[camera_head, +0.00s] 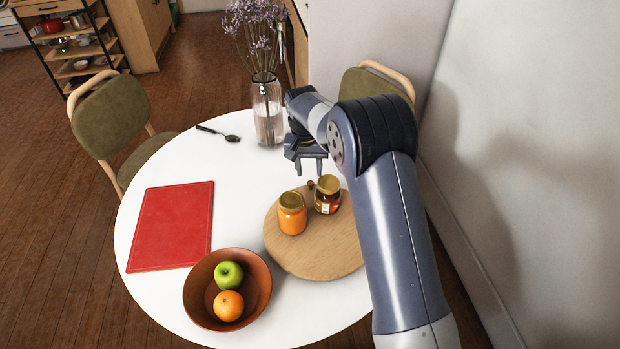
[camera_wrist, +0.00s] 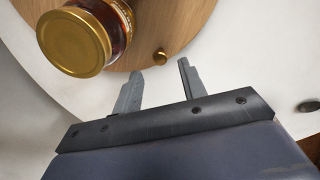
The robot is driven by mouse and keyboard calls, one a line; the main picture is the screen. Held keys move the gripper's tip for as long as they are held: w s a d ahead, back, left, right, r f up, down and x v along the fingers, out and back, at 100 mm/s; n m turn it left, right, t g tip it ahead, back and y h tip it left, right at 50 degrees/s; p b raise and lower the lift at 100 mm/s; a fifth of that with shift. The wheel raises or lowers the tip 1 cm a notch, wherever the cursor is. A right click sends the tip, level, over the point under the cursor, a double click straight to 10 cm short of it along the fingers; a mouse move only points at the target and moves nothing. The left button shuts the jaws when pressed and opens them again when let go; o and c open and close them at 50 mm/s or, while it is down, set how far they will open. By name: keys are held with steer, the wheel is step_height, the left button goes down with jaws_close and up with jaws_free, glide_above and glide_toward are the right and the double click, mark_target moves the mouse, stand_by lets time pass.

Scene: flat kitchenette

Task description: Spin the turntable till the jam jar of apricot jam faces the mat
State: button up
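The round wooden turntable (camera_head: 315,258) lies on the white table, with a small brass-coloured knob (camera_head: 310,185) at its far rim. An orange-filled jar (camera_head: 292,221), which looks like the apricot jam, stands on its left part. A darker amber jar (camera_head: 328,202) stands close to the right of it. The red mat (camera_head: 172,226) lies flat to the left, apart from the turntable. My gripper (camera_head: 311,170) is open and empty, pointing down by the knob. In the wrist view the knob (camera_wrist: 160,56) shows just beyond my fingertips (camera_wrist: 159,66); I cannot tell whether they touch.
A brown bowl (camera_head: 199,296) with a green apple and an orange sits between mat and turntable at the near side. A glass vase (camera_head: 267,118) of purple flowers stands behind my gripper. A dark spoon (camera_head: 217,133) lies left of the vase. A wall is close on the right.

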mark_target(310, 182)
step_height(310, 182, up, 6)
steer(key=shift+a, duration=0.25)
steer(key=f, duration=1.1)
steer(key=shift+d, duration=0.4)
steer(key=shift+r, duration=0.15)
step_height(310, 182, up, 10)
step_height(310, 182, down, 10)
steer(key=shift+s+a+n+p, duration=0.2)
steer(key=shift+a+n+p, duration=0.15)
steer(key=shift+a+n, duration=0.15)
